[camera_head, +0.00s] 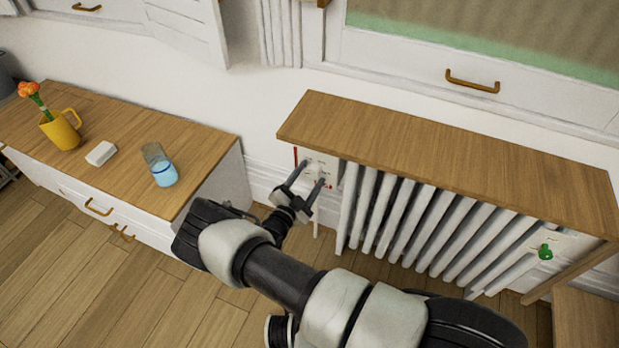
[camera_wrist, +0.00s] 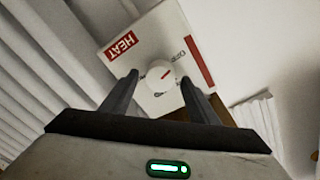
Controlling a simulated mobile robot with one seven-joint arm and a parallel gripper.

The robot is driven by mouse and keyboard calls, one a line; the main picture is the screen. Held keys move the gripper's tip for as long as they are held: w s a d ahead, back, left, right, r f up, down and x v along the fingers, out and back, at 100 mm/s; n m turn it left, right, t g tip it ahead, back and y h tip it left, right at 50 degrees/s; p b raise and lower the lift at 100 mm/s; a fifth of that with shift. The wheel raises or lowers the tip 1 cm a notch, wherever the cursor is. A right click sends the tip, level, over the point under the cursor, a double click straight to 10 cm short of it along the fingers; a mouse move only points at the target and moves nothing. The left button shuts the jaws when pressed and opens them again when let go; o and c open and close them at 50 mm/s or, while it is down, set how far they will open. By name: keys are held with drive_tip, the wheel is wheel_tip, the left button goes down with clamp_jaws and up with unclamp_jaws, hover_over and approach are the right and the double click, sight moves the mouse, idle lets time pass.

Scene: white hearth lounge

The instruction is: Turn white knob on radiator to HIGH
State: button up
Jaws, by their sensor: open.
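The white knob (camera_wrist: 160,77) with a red pointer mark sits on a white panel (camera_wrist: 140,42) with a red HEAT label, seen in the wrist view. In the head view the panel (camera_head: 318,162) is at the left end of the white radiator (camera_head: 410,215), under a wooden shelf. My gripper (camera_wrist: 160,80) is open, with one finger on each side of the knob. I cannot tell whether the fingers touch it. Other lettering on the panel is partly hidden and too small to read. In the head view my gripper (camera_head: 307,183) reaches up to the panel and hides the knob.
A wooden shelf (camera_head: 450,155) overhangs the radiator. A green knob (camera_head: 545,252) is at the radiator's right end. A cabinet (camera_head: 200,135) at left holds a yellow mug (camera_head: 60,130) with orange flowers, a white block (camera_head: 101,153) and a blue glass (camera_head: 164,172).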

drive_tip(key=c, duration=1.1)
drive_tip(key=shift+o, duration=0.2)
